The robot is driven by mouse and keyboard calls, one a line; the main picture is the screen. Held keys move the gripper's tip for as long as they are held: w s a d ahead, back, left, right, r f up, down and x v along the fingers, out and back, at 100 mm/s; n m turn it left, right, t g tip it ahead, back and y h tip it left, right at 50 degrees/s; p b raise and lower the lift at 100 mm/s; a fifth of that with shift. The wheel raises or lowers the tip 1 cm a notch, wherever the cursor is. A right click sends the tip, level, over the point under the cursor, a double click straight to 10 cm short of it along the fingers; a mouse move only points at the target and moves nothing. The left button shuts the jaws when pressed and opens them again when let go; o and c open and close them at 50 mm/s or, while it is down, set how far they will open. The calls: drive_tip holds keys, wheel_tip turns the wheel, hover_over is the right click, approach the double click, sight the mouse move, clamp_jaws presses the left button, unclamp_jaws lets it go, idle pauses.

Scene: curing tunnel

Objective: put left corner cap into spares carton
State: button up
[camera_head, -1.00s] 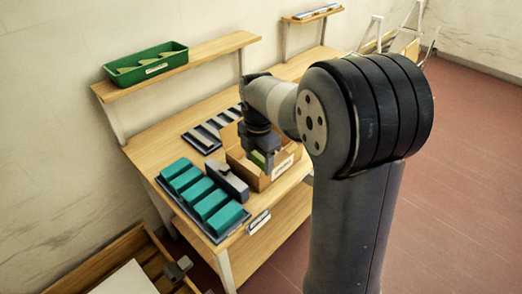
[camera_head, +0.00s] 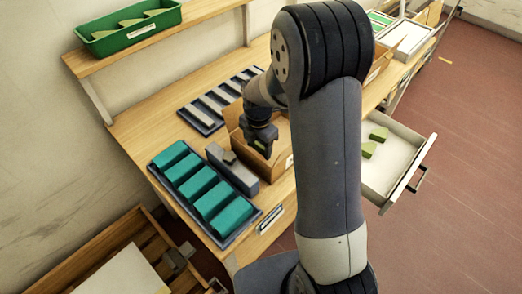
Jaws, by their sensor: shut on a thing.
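My gripper (camera_head: 261,149) points down over the open cardboard carton (camera_head: 272,174) on the wooden bench. It is shut on a small green corner cap (camera_head: 261,145), mostly hidden by the jaws. The cap is at or just inside the carton's opening; I cannot tell if it touches the carton. The carton has a pale label, partly behind my arm, and its inside is mostly hidden. Two similar green caps, a far one (camera_head: 379,134) and a nearer one (camera_head: 369,150), lie in an open white drawer (camera_head: 395,165) at the right.
A dark tray of teal blocks (camera_head: 200,190) and a grey device (camera_head: 232,171) stand left of the carton. A slotted tray (camera_head: 205,122) lies behind it. A green bin (camera_head: 128,38) with green wedges is on the shelf (camera_head: 160,46). My arm hides the bench's middle.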

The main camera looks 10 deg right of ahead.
sight(259, 151)
drive_tip(key=shift+f+p, duration=0.3)
drive_tip(key=shift+f, duration=1.85)
drive_tip(key=shift+f, duration=0.1)
drive_tip(key=o, duration=1)
wheel_tip(259, 151, up, 12)
drive_tip(key=shift+r+b, duration=0.15)
drive_tip(key=shift+b, duration=0.5)
